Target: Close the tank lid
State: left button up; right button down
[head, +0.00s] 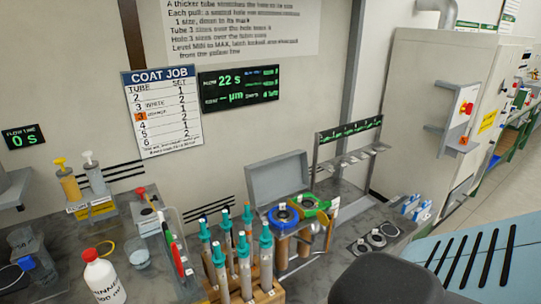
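The tank lid appears to be the grey rectangular panel (278,177) near the middle of the head view. It stands raised, tilted back behind a bench unit, so it looks open. In front of it are a blue ring (283,215) and a green ring-shaped part (314,204) on top of copper-coloured cylinders. The tank's body is partly hidden by these parts and by the teal-topped tubes in front. Neither of my grippers is in view.
A wooden rack (268,295) of several teal-topped tubes stands in front of the lid. A grey stand (348,140) rises to its right. A white bottle (102,278) and a clear cup (137,254) stand at left. Dark round holders (377,238) sit at right.

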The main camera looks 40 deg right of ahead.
aim_at(268, 181)
jog(key=k+l, duration=0.1)
jog(key=l, duration=0.35)
jog(key=k+l, duration=0.1)
jog(key=l, duration=0.35)
jog(key=k+l, duration=0.1)
jog(key=l, duration=0.35)
jog(key=k+l+u, duration=0.1)
jog(key=l, duration=0.35)
jog(key=k+l, duration=0.1)
jog(key=l, duration=0.35)
jog(key=k+l, duration=0.15)
jog(key=l, duration=0.3)
